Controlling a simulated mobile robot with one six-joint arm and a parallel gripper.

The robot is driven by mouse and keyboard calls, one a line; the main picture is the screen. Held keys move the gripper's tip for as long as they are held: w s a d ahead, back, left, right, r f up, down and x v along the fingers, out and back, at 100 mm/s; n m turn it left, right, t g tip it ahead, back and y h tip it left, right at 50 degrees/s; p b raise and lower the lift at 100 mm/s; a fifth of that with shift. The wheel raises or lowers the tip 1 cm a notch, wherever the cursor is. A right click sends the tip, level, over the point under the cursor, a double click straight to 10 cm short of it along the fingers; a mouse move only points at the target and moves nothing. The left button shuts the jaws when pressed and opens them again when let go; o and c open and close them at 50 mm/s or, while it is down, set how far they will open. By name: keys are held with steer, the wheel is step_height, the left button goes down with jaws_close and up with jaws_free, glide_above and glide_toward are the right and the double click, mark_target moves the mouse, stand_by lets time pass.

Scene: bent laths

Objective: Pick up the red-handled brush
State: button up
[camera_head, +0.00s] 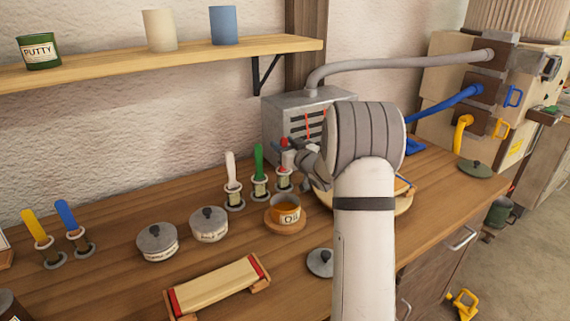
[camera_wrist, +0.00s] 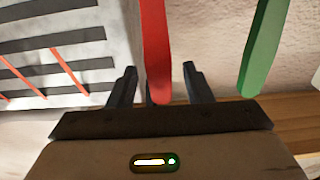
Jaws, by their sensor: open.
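The red-handled brush (camera_head: 284,170) stands upright in a ringed holder at the right end of a row of three on the bench, partly hidden by my gripper. Its red handle (camera_wrist: 155,45) fills the middle of the wrist view, with its rounded end between the two dark fingers. My gripper (camera_wrist: 158,85) is open, with a gap showing between the handle and the right finger. In the head view my gripper (camera_head: 291,150) is at the red handle, coming from the right. I cannot tell whether a finger touches it.
The green-handled brush (camera_head: 259,160) stands close beside it, also in the wrist view (camera_wrist: 265,45); a white-handled one (camera_head: 231,168) is further left. A grey slatted box (camera_head: 275,120) is behind. An oil pot (camera_head: 285,213) and lidded tins (camera_head: 209,224) stand in front.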

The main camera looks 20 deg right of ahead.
steer(key=shift+w+a, duration=0.1)
steer(key=shift+w, duration=0.05)
jaws_close()
stand_by(0.4)
steer(key=shift+r, duration=0.1)
